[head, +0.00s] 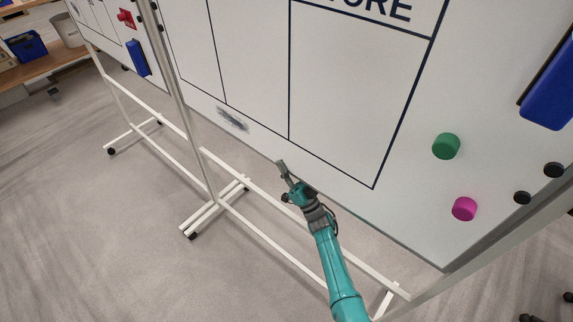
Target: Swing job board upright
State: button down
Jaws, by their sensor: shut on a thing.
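The job board (335,90) is a large white panel with black ruled columns and part of a printed heading, filling the upper right of the head view. It looks tilted in its wheeled frame, its lower edge running diagonally down to the right. My gripper (282,168) is at this lower edge, near the middle, and is shut on it. The fingers are small in view, and the part behind the board is hidden. The board's top is out of view.
White frame legs and rails (262,232) on castors stand below the board. A second whiteboard (98,22) stands at left. Green (446,146) and pink (464,209) magnets and a blue eraser (549,92) are on the board. Grey floor (75,230) is open at lower left.

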jog(key=shift+w+d+r, duration=0.15)
jog(key=shift+w+d, duration=0.1)
jog(key=shift+w, duration=0.05)
jog(key=c, duration=1)
grip_release()
jog(key=shift+w+d, duration=0.1)
jog(key=shift+c, duration=0.2)
jog(key=shift+s+f, duration=0.2)
jog(key=shift+f, duration=0.05)
jog(key=v, duration=0.7)
jog(key=shift+s, duration=0.1)
